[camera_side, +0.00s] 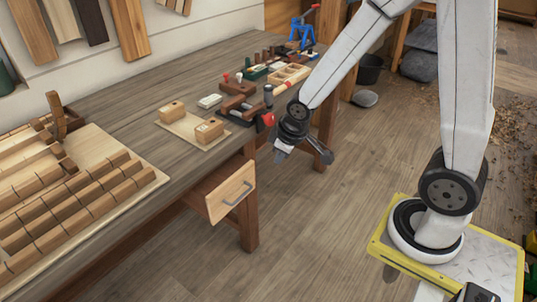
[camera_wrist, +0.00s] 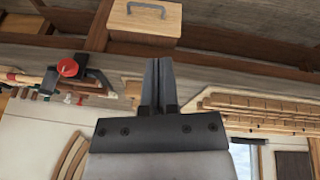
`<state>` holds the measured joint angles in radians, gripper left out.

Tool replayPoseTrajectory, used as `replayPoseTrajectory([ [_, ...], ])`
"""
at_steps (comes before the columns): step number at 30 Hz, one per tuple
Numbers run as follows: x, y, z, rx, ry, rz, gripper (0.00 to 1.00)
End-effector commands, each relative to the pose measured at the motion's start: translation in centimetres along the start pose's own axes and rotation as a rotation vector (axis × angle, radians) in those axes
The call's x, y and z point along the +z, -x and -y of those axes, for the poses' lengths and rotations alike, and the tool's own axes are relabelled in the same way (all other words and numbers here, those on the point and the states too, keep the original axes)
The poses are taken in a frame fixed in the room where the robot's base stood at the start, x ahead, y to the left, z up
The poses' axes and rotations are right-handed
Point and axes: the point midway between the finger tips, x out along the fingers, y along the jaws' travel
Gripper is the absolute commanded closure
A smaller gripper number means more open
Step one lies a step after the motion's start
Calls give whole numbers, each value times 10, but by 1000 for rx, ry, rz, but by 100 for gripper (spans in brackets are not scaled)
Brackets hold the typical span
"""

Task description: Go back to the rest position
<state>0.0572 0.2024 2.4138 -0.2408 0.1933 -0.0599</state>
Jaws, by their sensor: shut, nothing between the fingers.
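My gripper (camera_side: 281,156) hangs in the air at the end of my arm, just off the front edge of the workbench (camera_side: 200,75) in the side view. It is beyond the bench's near leg and open drawer, clear of both. In the wrist view my gripper (camera_wrist: 158,62) shows two dark grey fingers pressed together, with nothing between them. The wrist picture looks upside down, with the drawer (camera_wrist: 143,20) and its grey handle at the top. No rest position is marked in either view.
The wooden drawer (camera_side: 231,190) sticks out from the bench front. A board with two wooden blocks (camera_side: 209,131), a red-ended clamp (camera_side: 267,119) and several tools lie on the bench near my gripper. A black bucket (camera_side: 370,69) stands behind. The floor (camera_side: 330,220) between bench and my base is clear.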

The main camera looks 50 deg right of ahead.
Motion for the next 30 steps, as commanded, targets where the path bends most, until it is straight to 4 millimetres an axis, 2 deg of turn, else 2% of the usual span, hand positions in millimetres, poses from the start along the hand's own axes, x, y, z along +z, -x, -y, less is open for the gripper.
replayPoseTrajectory([
  [3,19,19,15,-26,-96,34,100],
  [10,43,38,34,-69,-218,85,100],
  [30,48,40,38,-78,-241,97,100],
])
